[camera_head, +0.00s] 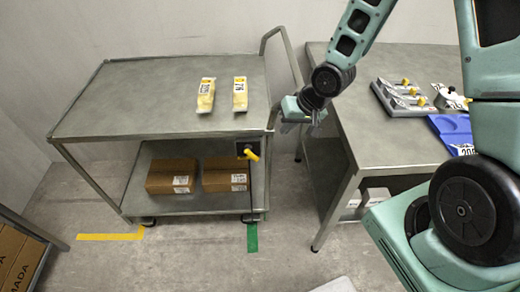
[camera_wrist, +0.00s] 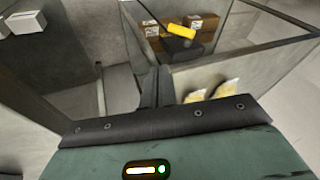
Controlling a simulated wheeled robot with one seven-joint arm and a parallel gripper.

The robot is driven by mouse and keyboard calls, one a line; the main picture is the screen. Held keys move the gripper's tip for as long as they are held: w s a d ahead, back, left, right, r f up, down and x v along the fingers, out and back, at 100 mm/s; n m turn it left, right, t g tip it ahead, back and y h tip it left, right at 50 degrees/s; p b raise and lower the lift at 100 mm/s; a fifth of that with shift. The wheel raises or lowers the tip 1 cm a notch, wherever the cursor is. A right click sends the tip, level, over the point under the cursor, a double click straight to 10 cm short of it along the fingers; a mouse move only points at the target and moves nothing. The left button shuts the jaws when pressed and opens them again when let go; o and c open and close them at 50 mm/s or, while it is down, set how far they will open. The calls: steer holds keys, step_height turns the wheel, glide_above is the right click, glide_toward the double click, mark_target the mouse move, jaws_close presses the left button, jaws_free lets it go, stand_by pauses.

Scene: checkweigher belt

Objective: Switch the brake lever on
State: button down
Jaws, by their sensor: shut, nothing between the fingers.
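The brake lever (camera_head: 251,155) has a yellow handle on a dark plate at the front right of the cart (camera_head: 140,122), just below its top shelf. In the head view its handle tips down to the right. In the wrist view the lever (camera_wrist: 182,31) shows at the top, beyond my fingertips and apart from them. My gripper (camera_head: 302,124) hangs in the gap between the cart and the table, to the right of the lever and a little higher in the picture. In the wrist view my gripper (camera_wrist: 156,84) has its two dark fingers together, with nothing between them.
Two yellow packets (camera_head: 206,95) lie on the cart's top; cardboard boxes (camera_head: 171,177) sit on its lower shelf. The cart's push handle (camera_head: 284,50) rises beside my gripper. The table (camera_head: 385,140) at right holds a grey device (camera_head: 402,98) and blue tray (camera_head: 452,127).

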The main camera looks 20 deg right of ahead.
mark_target(251, 154)
steer(key=a+x, duration=0.2)
steer(key=x, duration=1.1)
steer(key=shift+s+a+r, duration=0.25)
steer(key=shift+s+a, duration=0.05)
steer(key=shift+s, duration=0.05)
